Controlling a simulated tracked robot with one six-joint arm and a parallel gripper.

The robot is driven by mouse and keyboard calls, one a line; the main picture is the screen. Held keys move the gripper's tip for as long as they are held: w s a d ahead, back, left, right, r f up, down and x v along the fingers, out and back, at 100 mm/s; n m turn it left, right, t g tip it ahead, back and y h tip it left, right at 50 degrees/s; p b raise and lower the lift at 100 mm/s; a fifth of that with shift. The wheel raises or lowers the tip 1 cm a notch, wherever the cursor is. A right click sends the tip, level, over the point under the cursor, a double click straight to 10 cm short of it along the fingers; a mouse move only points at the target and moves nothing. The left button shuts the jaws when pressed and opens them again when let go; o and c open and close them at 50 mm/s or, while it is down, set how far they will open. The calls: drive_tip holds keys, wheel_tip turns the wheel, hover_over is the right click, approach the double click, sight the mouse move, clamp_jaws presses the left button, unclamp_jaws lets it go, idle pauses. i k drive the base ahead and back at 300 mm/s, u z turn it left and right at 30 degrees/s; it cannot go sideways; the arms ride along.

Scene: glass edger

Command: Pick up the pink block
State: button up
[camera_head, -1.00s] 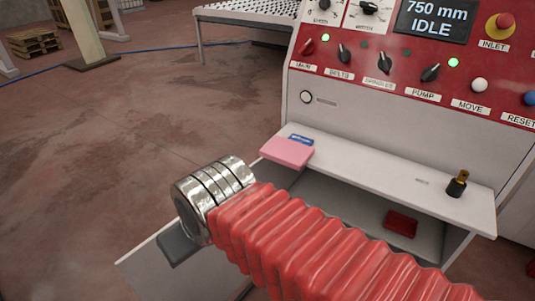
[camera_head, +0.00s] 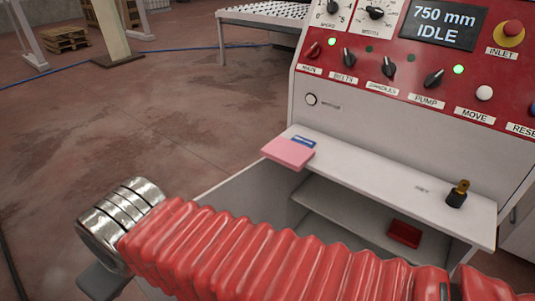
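The pink block (camera_head: 288,153) is flat and lies at the left end of the white shelf (camera_head: 400,193) under the control panel, partly over the shelf's left edge. A small blue label or piece (camera_head: 304,141) sits at its back edge. My arm, in a red ribbed sleeve, crosses the bottom of the view with a metal ringed end at the lower left. A grey part beyond that end shows at the lower left, but my gripper's fingers cannot be made out. The arm's end is to the left of and nearer than the block, apart from it.
A black key-like item with a brass top (camera_head: 457,194) stands at the shelf's right end. A red item (camera_head: 405,233) lies in the compartment below. The red control panel (camera_head: 420,75) rises behind the shelf. Open floor (camera_head: 130,125) lies to the left, with a pallet (camera_head: 66,39) far back.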

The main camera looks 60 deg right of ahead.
sight(293, 155)
drive_tip(key=u, duration=0.35)
drive_tip(key=k, duration=1.45)
drive_tip(key=z, duration=0.65)
drive_tip(key=i, duration=1)
drive_tip(key=z, duration=0.1)
